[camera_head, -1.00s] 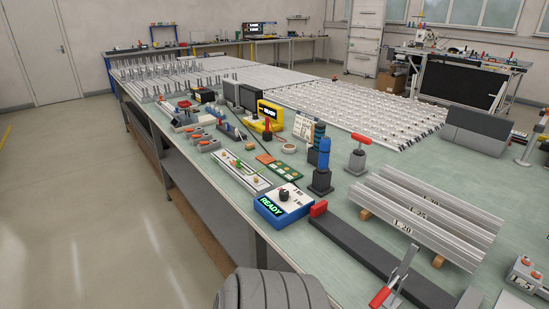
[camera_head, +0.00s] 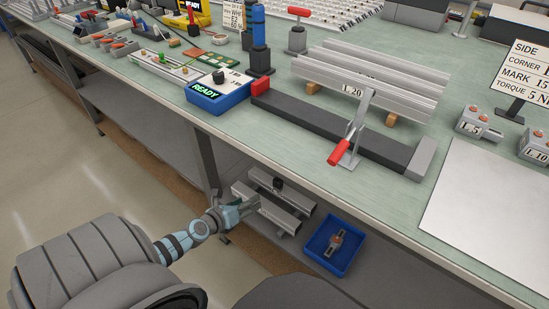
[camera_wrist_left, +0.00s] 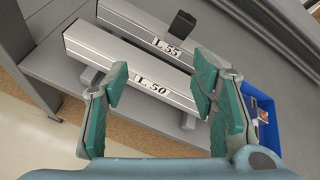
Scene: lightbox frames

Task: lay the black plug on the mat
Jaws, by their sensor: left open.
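A small black block, which looks like the black plug (camera_head: 278,183), sits on the far profile marked L 55 on the shelf under the bench. In the left wrist view the plug (camera_wrist_left: 182,25) is beyond my fingers, apart from them. My left gripper (camera_head: 243,208) is at the near end of the profiles, open and empty. In the left wrist view its green-padded fingers (camera_wrist_left: 163,78) spread in front of the near profile marked L 50 (camera_wrist_left: 130,72). A flat pale grey sheet (camera_head: 490,210) on the bench top at right may be the mat. My right gripper is not in view.
A blue bin (camera_head: 345,262) with a metal part stands on the shelf right of the profiles. The bench edge overhangs the shelf. On the bench are a dark bar fixture (camera_head: 330,130) with a red-handled clamp (camera_head: 340,151), a READY box (camera_head: 219,94) and stacked L 20 profiles (camera_head: 330,75).

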